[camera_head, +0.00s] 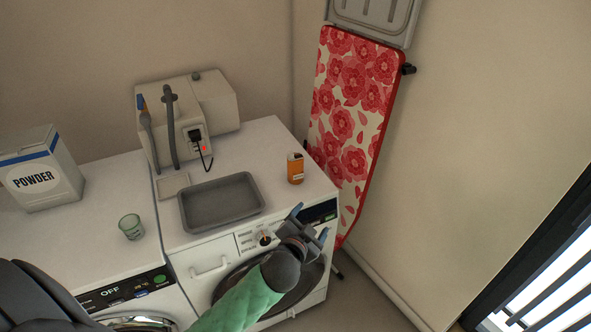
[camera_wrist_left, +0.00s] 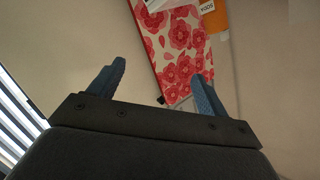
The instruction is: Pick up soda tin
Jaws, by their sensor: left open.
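The soda tin (camera_head: 295,168) is a small orange can with a pale band, upright on the white machine top near its right end. An orange shape with a white label at the top edge of the left wrist view looks like the same tin (camera_wrist_left: 214,20), cut off by the frame. My left gripper (camera_head: 309,222) is in front of the machine's front edge, nearer than the tin and apart from it. Its blue fingers are spread and empty, as the left wrist view also shows (camera_wrist_left: 158,76). My right gripper is not in view.
A grey tray (camera_head: 187,212) lies left of the tin. A green glass (camera_head: 131,227) and a powder box (camera_head: 40,175) stand farther left. A beige device (camera_head: 217,100) is at the back. A floral ironing board (camera_head: 352,100) leans behind the tin. The top around the tin is clear.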

